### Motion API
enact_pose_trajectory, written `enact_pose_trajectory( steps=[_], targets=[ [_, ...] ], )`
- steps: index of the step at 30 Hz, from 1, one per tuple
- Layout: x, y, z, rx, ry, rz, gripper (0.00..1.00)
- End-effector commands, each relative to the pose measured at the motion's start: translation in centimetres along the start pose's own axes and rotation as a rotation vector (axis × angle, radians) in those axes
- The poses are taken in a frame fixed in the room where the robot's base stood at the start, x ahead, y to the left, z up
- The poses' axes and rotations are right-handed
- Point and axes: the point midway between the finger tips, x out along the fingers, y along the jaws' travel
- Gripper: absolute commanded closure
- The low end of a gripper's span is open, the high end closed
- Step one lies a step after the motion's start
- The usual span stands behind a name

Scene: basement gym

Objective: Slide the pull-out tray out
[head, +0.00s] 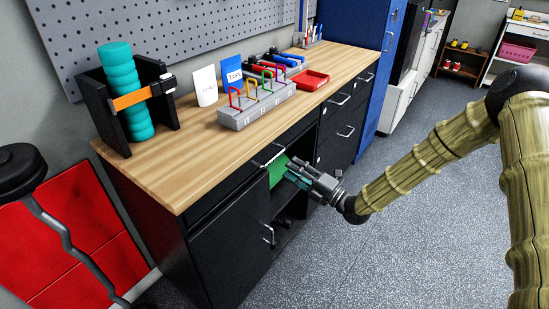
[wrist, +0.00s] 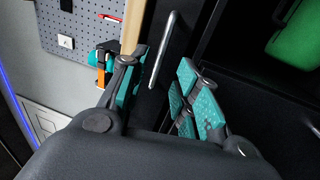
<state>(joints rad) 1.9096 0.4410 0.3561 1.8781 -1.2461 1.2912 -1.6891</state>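A black cabinet with a wooden top has a shallow front just under the top with a bar handle (head: 268,154); this may be the pull-out tray, which I cannot tell for sure. The front looks closed. My gripper (head: 292,173) is in front of the cabinet, close to this handle. In the wrist view, my gripper (wrist: 164,66) has its teal-padded fingers spread wide. A silver bar handle (wrist: 163,48) shows in the gap between them, against a dark front. Whether any finger touches it cannot be told. Nothing is visibly gripped.
Below is an open compartment holding a green object (head: 277,171), also in the wrist view (wrist: 296,34). A black door (head: 225,252) is at its left, drawers (head: 345,115) at its right. The worktop (head: 195,165) carries a teal-roller stand, cards and a hook rack. Floor (head: 345,260) in front is clear.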

Motion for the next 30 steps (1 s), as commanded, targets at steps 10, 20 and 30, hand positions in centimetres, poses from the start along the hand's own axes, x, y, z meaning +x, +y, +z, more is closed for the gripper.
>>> enact_pose_trajectory(
  steps=[10,20,30],
  targets=[
    [5.6,0.0,-0.1,0.002,0.000,-0.001,0.69],
    [8.0,-0.1,0.0,0.002,-0.001,-0.003,0.69],
    [8.1,-0.1,0.0,0.003,-0.001,-0.003,0.78]
  ],
)
